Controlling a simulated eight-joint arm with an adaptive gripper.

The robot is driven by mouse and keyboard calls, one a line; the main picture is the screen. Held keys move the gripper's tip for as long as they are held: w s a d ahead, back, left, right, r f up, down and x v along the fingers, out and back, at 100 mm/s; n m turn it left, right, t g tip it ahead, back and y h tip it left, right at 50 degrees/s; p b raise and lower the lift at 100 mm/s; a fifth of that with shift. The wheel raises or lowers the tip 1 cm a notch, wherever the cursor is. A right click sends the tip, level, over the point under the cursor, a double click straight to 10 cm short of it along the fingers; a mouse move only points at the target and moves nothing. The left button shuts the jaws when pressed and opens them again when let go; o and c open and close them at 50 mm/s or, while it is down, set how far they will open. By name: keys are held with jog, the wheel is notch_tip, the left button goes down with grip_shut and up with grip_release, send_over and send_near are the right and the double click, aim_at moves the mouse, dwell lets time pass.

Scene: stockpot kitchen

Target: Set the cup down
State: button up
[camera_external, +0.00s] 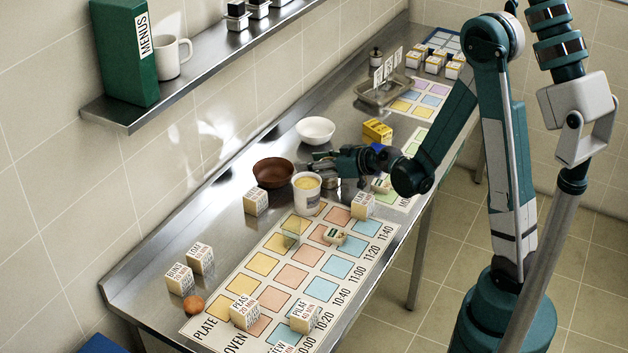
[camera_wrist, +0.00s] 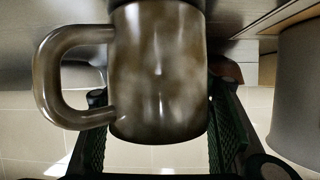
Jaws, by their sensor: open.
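In the wrist view a brown-grey glazed cup (camera_wrist: 158,75) fills the middle, its looped handle (camera_wrist: 48,80) to the left. My gripper (camera_wrist: 157,105) has one dark ribbed finger on each side of the cup. The jaws are open; whether either finger touches it is unclear. In the external view my gripper (camera_external: 322,165) is low over the counter, just behind a pale tub with yellow contents (camera_external: 307,193). The cup is mostly hidden there; a small beige patch beneath the gripper may be part of it. I cannot tell whether its base rests on the counter.
A brown bowl (camera_external: 273,173) stands left of my gripper and a white bowl (camera_external: 315,130) behind it. A yellow box (camera_external: 377,131) is to the right. A printed chart (camera_external: 263,264) with several labelled blocks covers the front counter. A shelf (camera_external: 200,75) hangs on the wall.

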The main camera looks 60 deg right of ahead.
jog(key=p+v, duration=0.2)
jog(key=v, duration=1)
dwell(0.5)
jog(key=o, duration=1.4)
jog(key=shift+r, duration=0.1)
jog(key=shift+o, duration=0.7)
jog(key=p, duration=0.1)
jog(key=d+g+p, duration=0.1)
jog(key=shift+w+d+r+m+p, duration=0.1)
jog(key=shift+w+r+m+p, duration=0.05)
jog(key=shift+r+m+p, duration=0.2)
jog(key=s+d+r+m+g+p, duration=0.6)
jog(key=s+d+r+m+p, duration=0.2)
jog(key=d+p, duration=0.3)
jog(key=s+d+r+m+g+p, duration=0.6)
jog(key=s+d+r+m+p, duration=0.2)
jog(key=s+d+p, duration=0.3)
jog(key=shift+r+p, duration=0.45)
jog(key=shift+r, duration=0.45)
